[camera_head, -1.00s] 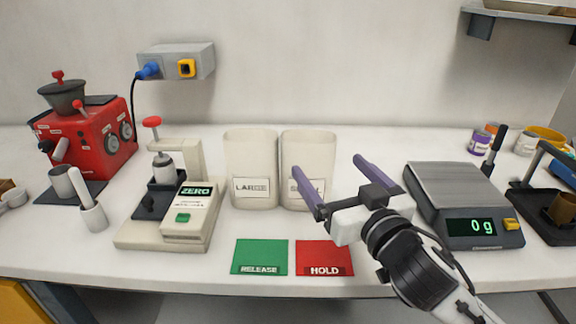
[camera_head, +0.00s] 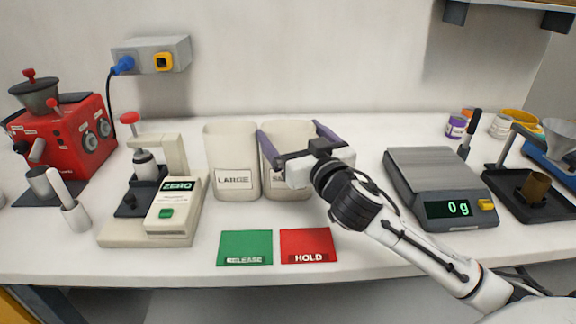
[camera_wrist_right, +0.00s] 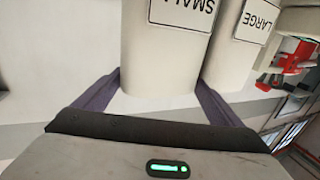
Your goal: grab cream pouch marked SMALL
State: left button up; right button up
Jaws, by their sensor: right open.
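The cream pouch marked SMALL (camera_head: 290,133) stands upright on the white counter, its label partly hidden by my right gripper in the head view. My right gripper (camera_head: 295,132) is open, with its purple fingers on either side of this pouch. My left gripper is not in view.
A green RELEASE mat (camera_head: 245,246) and a red HOLD mat (camera_head: 308,244) lie in front of the pouches. A press-like device (camera_head: 155,200) stands left, a red machine (camera_head: 70,140) farther left. A scale (camera_head: 430,175) reading 0 g stands right.

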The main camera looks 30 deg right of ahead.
jog(key=c, duration=1)
jog(key=shift+r, duration=0.1)
